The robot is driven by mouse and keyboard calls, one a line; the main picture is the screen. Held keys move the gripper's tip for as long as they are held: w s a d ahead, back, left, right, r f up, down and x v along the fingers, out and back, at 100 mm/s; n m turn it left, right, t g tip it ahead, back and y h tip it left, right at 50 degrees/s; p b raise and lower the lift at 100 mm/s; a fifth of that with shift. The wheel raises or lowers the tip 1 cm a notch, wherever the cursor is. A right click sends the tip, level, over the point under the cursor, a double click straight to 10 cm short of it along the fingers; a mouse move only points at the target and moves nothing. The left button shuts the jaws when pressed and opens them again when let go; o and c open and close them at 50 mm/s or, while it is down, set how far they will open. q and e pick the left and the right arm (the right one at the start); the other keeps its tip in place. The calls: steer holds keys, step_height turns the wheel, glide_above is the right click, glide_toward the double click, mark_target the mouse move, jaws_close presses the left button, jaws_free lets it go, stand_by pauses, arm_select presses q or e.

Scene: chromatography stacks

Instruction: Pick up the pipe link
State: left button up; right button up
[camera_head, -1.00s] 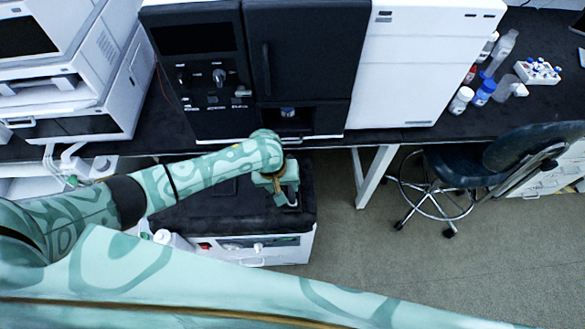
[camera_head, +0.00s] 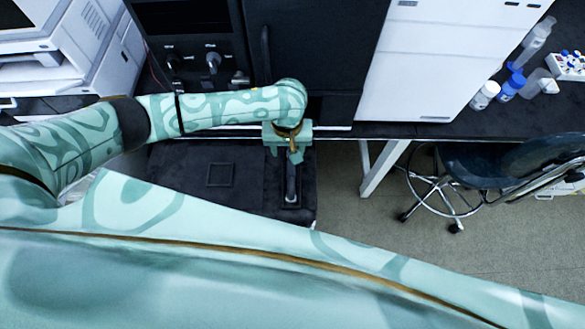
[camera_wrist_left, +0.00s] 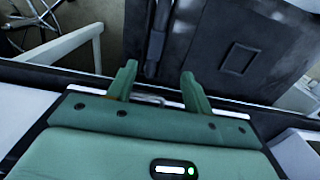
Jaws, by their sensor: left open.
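A slim dark upright-looking piece, which I take to be the pipe link (camera_head: 291,186), is on the black top of a low unit in the head view. It also shows in the left wrist view (camera_wrist_left: 156,42), just past the fingertips. My left gripper (camera_wrist_left: 159,72) is open, with its two green fingers apart. My right gripper is not in view.
The low unit's black top (camera_head: 235,160) has a square outline on it. A black bench with a dark instrument (camera_head: 200,70) and a white cabinet (camera_head: 430,60) stands behind. Bottles (camera_head: 510,85) are at right. A chair (camera_head: 490,170) stands on the floor. A small metal loop (camera_wrist_left: 150,99) shows between the fingers.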

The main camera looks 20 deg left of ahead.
arm_select(q)
steer(key=b, duration=0.2)
glide_above(292, 167)
steer(key=f, duration=0.4)
steer(key=a+f, duration=0.1)
steer(key=f, duration=0.1)
steer(key=shift+f+b, duration=0.3)
steer(key=shift+f, duration=0.05)
steer(key=f+b, duration=0.2)
steer(key=f, duration=0.1)
steer(key=d+f+b, duration=0.1)
steer(key=f, duration=0.1)
steer(key=shift+a, duration=0.1)
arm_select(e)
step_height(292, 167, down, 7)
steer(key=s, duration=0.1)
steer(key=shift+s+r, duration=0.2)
arm_select(q)
steer(key=shift+r, duration=0.1)
steer(key=shift+c, duration=0.3)
jaws_close()
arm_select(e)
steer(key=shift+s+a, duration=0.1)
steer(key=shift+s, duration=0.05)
arm_select(q)
steer(key=shift+r, duration=0.1)
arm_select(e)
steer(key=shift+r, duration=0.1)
